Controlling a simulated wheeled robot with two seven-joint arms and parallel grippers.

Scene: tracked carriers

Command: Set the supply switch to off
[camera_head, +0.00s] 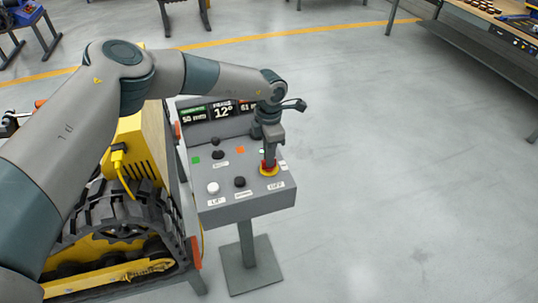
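A grey control box (247,207) stands on a post and carries a display, several knobs and buttons, and small labels too blurred to read surely. I cannot tell which control is the supply switch. A red knob on a yellow ring (269,170) sits at the box's right front. A white round button (213,188) is at the left front, and a black knob (239,182) is between them. My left gripper (269,157) points down onto the red knob, at or just above it, and hides part of it. Its finger gap is not visible. My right gripper is out of view.
A yellow tracked carrier (128,150) stands on a frame close left of the box. The box's post rests on a floor plate (251,267). A workbench (480,40) is at the upper right. The floor right of the box is clear.

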